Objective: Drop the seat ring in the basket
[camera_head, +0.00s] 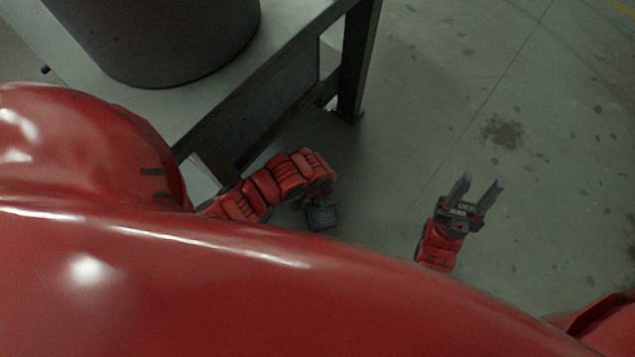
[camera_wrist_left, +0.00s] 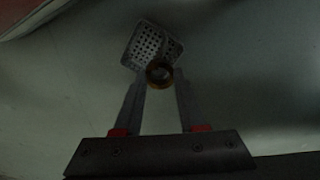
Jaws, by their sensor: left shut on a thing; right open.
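My left gripper (camera_wrist_left: 160,82) is shut on the seat ring (camera_wrist_left: 159,84), a small brownish ring held between the fingertips in the left wrist view. The basket (camera_wrist_left: 140,42), a grey container with a perforated bottom, shows just beyond the ring, which overlaps its lower edge in that view. In the head view the basket (camera_head: 321,217) is a small dark grey mesh shape beside the end of my left arm. The left fingertips and the ring cannot be made out there. My right gripper (camera_head: 483,180) is open and empty over the floor, right of the basket.
A metal table (camera_head: 290,40) stands at the upper left with a large dark cylinder (camera_head: 165,40) on it. A table leg (camera_head: 357,75) comes down near my left arm. The floor (camera_head: 520,90) to the right is clear. My red body hides the lower picture.

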